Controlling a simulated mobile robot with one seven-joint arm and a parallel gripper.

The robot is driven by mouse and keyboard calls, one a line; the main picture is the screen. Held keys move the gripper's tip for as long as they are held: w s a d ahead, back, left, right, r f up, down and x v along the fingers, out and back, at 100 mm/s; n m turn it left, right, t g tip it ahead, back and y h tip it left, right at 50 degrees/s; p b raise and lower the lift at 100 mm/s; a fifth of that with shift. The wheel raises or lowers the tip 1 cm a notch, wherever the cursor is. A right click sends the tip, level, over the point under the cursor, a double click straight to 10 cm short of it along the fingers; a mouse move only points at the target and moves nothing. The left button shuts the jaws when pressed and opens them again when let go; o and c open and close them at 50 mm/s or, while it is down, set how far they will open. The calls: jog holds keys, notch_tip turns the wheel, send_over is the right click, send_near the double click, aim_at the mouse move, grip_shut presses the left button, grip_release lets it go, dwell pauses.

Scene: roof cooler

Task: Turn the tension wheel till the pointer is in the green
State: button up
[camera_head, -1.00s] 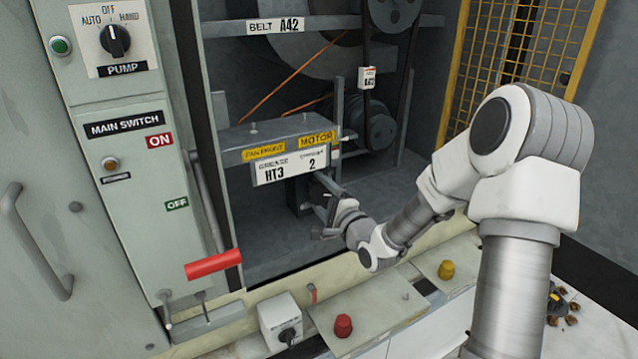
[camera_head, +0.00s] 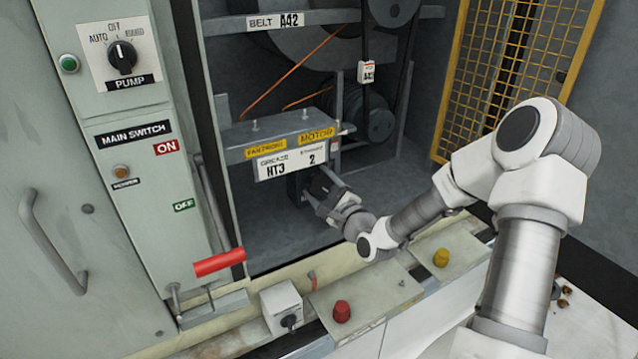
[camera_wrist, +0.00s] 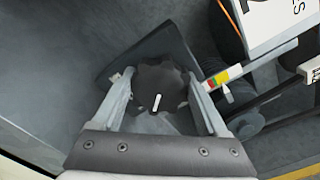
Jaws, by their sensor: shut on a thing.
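The tension wheel (camera_wrist: 158,78) is a dark, lobed knob with a short white mark on its face, seen in the wrist view. My gripper (camera_wrist: 161,90) has a finger on each side of it and is shut on it. The white mark lies towards the palm side. A small scale (camera_wrist: 217,78) with red, yellow and green shows just right of the right finger. I cannot make out where the pointer stands on it. In the head view my gripper (camera_head: 318,190) is below the labelled plate, and its wrist largely hides the wheel.
The plate (camera_head: 290,140) with FAN and MOTOR labels overhangs my gripper. A red lever handle (camera_head: 220,262) sticks out at the left. A red knob (camera_head: 341,311) and a yellow knob (camera_head: 441,257) stand on the front ledge. A yellow mesh guard (camera_head: 510,75) is at the right.

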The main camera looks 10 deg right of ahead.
jog(key=o, duration=1.3)
jog(key=shift+c, duration=0.2)
jog(key=p+v, duration=0.7)
jog(key=v, duration=1)
jog(key=shift+s, duration=0.15)
